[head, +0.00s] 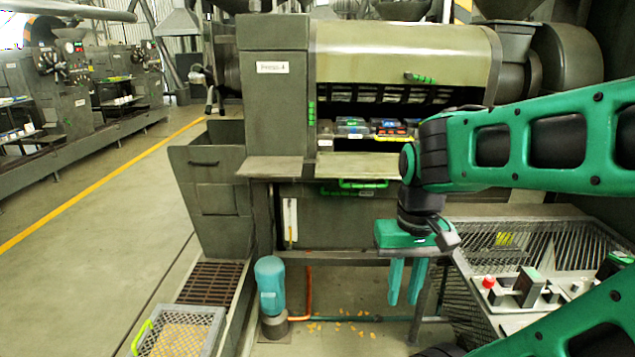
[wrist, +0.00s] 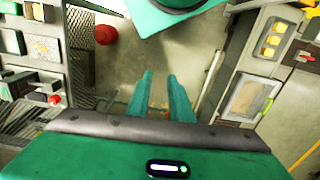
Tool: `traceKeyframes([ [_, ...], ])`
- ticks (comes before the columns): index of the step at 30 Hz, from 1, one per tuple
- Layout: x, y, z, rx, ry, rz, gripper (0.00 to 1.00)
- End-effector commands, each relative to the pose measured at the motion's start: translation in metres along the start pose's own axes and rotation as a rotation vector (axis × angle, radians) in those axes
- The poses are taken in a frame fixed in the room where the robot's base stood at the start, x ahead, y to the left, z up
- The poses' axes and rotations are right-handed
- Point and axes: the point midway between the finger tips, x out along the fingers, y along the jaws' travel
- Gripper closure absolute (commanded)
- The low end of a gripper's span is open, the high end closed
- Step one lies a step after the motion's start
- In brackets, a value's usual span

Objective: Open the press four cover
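Press four (head: 272,120) stands in the middle of the head view, with a "Press 4" label on its upper left panel. Its cover (head: 400,52) is a curved, pale olive hood across the top, with a small green handle (head: 421,79) near its lower edge. Below the hood a dark opening shows slots and coloured items. My gripper (head: 406,290) hangs fingers-down in front of the press's lower part, well below and apart from the cover. Its green fingers also show in the wrist view (wrist: 160,78), parallel with an empty gap between them. The cover is not recognisable in the wrist view.
A tray-like shelf (head: 345,166) with a green handle juts out below the opening. A mesh-sided control table (head: 525,320) with a red button stands at the right, close to my arm. A teal cylinder (head: 270,285) and a crate (head: 205,318) stand low. The left aisle is clear.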

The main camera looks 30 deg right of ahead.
Motion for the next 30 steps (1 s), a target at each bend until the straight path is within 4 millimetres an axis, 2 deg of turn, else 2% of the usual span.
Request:
traceKeyframes([
  [5, 0.013, 0.007, -0.024, 0.063, -0.020, 0.047, 0.80],
  [11, 0.040, 0.025, -0.065, 0.171, -0.034, 0.158, 0.80],
  [21, 0.085, 0.067, -0.127, 0.313, -0.001, 0.417, 0.80],
  [30, 0.111, 0.107, -0.177, 0.368, 0.097, 0.688, 0.80],
])
